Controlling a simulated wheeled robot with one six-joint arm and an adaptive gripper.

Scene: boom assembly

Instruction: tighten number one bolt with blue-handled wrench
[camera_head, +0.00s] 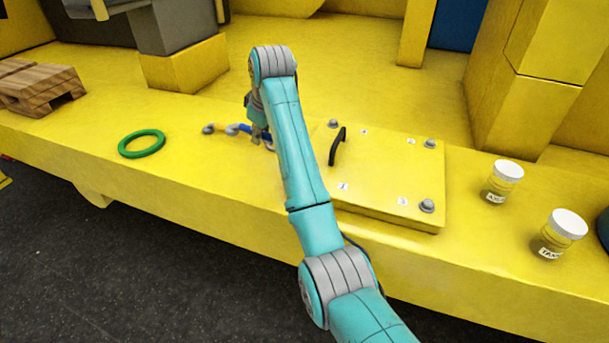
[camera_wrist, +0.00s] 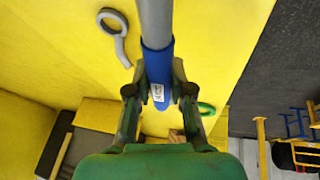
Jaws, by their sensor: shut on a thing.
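My gripper (camera_wrist: 158,98) is shut on the blue handle of the blue-handled wrench (camera_wrist: 157,66). The handle has a small white label, and a grey shaft runs out of the top of the wrist view; the wrench's head is not seen there. In the head view my gripper (camera_head: 258,122) is above the yellow deck, left of a raised yellow plate (camera_head: 385,180). Grey bolts sit at the plate's back left (camera_head: 333,124), back right (camera_head: 430,143) and front right (camera_head: 427,205). My arm covers the front-left corner. Small number labels lie near the corners, too small to read surely.
A black handle (camera_head: 338,146) stands on the plate. A grey ring-ended tool (camera_wrist: 117,28) lies on the deck. A green ring (camera_head: 142,144) and a wooden pallet (camera_head: 40,88) are at the left. Two white-lidded jars (camera_head: 502,182) (camera_head: 560,233) stand at the right.

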